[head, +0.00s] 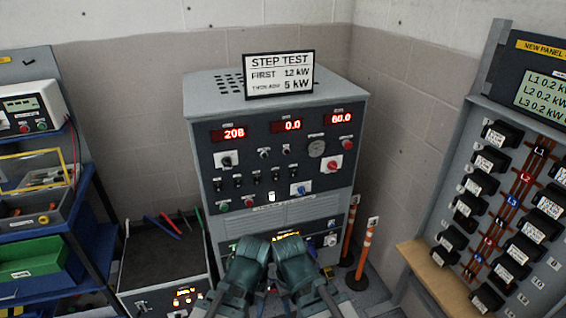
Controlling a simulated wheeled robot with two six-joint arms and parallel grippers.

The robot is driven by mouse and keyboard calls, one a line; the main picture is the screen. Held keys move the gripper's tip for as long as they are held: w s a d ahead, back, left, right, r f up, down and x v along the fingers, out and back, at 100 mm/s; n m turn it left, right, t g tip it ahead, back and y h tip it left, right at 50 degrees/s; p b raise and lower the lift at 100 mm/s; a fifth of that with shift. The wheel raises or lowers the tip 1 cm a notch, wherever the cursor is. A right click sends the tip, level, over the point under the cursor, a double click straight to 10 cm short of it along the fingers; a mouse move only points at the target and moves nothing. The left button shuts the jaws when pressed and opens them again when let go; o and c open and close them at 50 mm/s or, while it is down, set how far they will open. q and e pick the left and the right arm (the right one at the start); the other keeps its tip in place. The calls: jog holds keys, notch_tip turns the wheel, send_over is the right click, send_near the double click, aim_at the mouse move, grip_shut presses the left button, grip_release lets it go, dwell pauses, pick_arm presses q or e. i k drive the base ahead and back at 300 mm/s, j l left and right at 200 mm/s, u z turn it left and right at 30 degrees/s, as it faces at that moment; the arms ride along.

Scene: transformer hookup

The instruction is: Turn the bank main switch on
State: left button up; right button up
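The grey test cabinet (279,195) stands against the back wall, with a dark control panel on its front. Its red displays read about 208, 0.0 and 60.0. The panel carries a black rotary knob on a white plate (227,161), a red rotary knob on a white plate (334,163), a blue knob (298,190) and several small toggles. The labels are too small to read, so I cannot tell which is the bank main switch. My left gripper (258,243) and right gripper (287,240) are side by side before the cabinet's lower front; their fingers cannot be made out.
A sign (279,75) reading STEP TEST stands on the cabinet. A blue shelf (95,245) and a dark open bin (160,262) are at left. Orange-and-white posts (365,250) stand right of the cabinet. A breaker panel (480,112) fills the right side.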

aim_at(331, 165)
jog(key=i+l+z, duration=0.3)
jog(key=l, duration=0.2)
jog(key=i+l+z, duration=0.3)
jog(key=i+l, duration=0.15)
